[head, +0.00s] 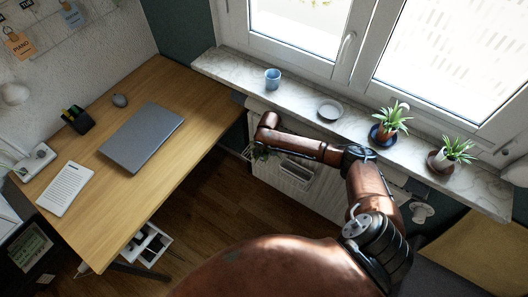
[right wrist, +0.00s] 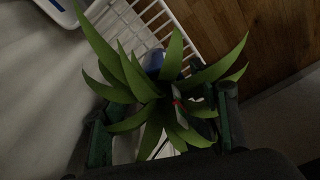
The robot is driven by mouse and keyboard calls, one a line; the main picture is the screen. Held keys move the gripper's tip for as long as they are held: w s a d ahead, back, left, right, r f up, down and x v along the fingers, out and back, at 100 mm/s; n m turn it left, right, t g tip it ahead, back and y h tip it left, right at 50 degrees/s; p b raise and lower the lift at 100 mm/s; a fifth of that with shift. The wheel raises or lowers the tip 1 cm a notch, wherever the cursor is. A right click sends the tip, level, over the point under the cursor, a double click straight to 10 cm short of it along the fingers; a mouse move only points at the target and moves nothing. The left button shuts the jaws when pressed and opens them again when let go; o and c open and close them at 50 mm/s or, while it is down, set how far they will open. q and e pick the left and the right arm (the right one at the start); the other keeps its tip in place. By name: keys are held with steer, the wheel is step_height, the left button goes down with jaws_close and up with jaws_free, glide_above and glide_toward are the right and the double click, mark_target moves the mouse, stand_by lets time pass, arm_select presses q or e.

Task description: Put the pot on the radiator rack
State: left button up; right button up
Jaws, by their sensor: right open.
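A potted plant with long green leaves (right wrist: 125,75) fills the middle of the right wrist view. Its pot is mostly hidden under the leaves. My right gripper (right wrist: 162,128) is open, with one dark green finger on each side of the plant. In the head view the right gripper (head: 259,152) is low in front of the radiator, partly hidden by its own arm. The white wire radiator rack (right wrist: 152,18) shows behind the plant. Whether the pot rests fully on the rack is hidden. My left gripper is not in view.
A wooden desk (head: 205,100) with a laptop (head: 143,136) stands at left. Wooden floor lies between.

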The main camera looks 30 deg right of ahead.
mark_target(265, 154)
steer(key=r+p, duration=0.1)
steer(key=r, duration=0.4)
steer(key=s+r+p, duration=0.1)
steer(key=r, duration=0.1)
steer(key=shift+r+p, duration=0.3)
steer(key=shift+r, duration=0.1)
steer(key=shift+f, duration=0.1)
steer(key=a+f+n+t+y, duration=0.3)
steer(key=a+t+y, duration=0.25)
steer(key=a, duration=1.25)
steer(key=s+d+f+m+g+h, duration=0.15)
steer(key=s+d+f, duration=0.25)
steer(key=s+f, duration=0.5)
steer(key=s+d+f+h, duration=0.2)
steer(key=s+d+f, duration=0.4)
steer(key=f, duration=0.5)
steer(key=s+d+f+m+g+h, duration=0.1)
steer(key=s+d+f, duration=0.2)
steer(key=s+f, duration=0.6)
steer(key=s+f+g, duration=0.1)
steer(key=s+f, duration=0.3)
steer(key=s, duration=0.8)
steer(key=s+f+g, duration=0.2)
steer(key=s+f, duration=0.3)
steer(key=s, duration=0.7)
steer(key=s+f+g+h, duration=0.1)
steer(key=s+f, duration=0.4)
steer(key=s, duration=0.8)
steer(key=shift+f+n, duration=0.2)
steer(key=shift+n, duration=0.25)
